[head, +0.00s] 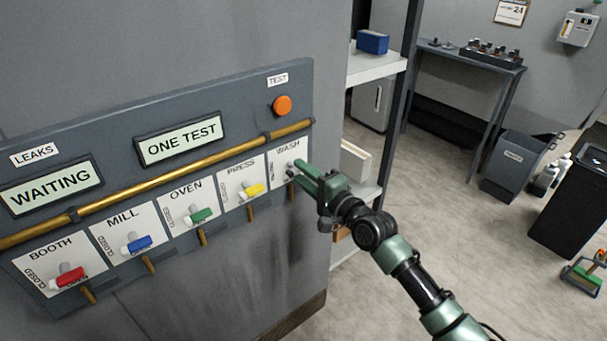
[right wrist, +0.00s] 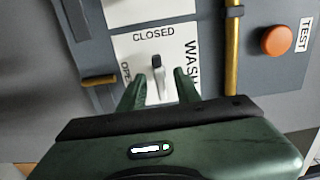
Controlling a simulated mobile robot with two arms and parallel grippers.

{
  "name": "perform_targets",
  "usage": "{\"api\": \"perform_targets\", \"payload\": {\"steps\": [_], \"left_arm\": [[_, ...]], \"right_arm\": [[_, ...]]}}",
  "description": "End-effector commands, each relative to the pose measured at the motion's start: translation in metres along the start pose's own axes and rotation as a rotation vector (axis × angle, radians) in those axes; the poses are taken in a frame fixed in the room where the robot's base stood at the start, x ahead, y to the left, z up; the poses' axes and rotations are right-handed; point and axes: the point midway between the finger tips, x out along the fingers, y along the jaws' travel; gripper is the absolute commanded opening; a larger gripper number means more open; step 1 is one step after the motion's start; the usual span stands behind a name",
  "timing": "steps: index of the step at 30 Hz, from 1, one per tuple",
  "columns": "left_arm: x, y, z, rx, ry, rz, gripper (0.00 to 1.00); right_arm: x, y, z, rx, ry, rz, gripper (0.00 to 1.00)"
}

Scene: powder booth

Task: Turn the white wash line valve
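The wash valve is a white lever (right wrist: 160,82) with a dark end, on a white plate marked WASH (right wrist: 130,48) at the right end of the panel. CLOSED is printed above it in the right wrist view, with a partly hidden OPEN label at the left. My right gripper (right wrist: 159,78) is open, one finger on each side of the lever, with visible gaps. In the head view my right gripper (head: 294,171) is at the wash plate (head: 278,176) and mostly covers the lever. My left gripper is not in view.
The panel holds red (head: 70,278), blue (head: 136,243), green (head: 201,215) and yellow (head: 254,190) valves to the left. A brass pipe (head: 170,166) runs above them. An orange test button (head: 283,105) sits above. A shelf (head: 375,70) stands just right of the panel.

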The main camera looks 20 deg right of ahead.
Motion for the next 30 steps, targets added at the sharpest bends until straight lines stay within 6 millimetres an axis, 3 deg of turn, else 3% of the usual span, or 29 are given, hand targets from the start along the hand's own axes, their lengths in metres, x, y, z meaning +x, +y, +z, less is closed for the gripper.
{"api": "perform_targets", "payload": {"steps": [3, 6, 7, 20, 30], "left_arm": [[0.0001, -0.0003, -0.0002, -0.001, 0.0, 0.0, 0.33], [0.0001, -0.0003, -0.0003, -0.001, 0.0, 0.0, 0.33], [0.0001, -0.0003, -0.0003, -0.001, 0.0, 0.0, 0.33], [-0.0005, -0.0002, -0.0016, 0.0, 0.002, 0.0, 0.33], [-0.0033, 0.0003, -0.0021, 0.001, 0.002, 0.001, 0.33]], "right_arm": [[-0.0002, 0.0003, 0.0002, 0.0, 0.0, 0.0, 0.33], [-0.0003, 0.0004, 0.0002, 0.0, 0.0, 0.0, 0.05], [-0.0003, 0.0004, 0.0002, 0.0, 0.0, 0.001, 0.0], [-0.0005, 0.0003, -0.0001, -0.048, 0.0, 0.001, 0.0], [-0.0005, 0.0002, -0.0003, -0.281, 0.0, 0.002, 0.0]]}}
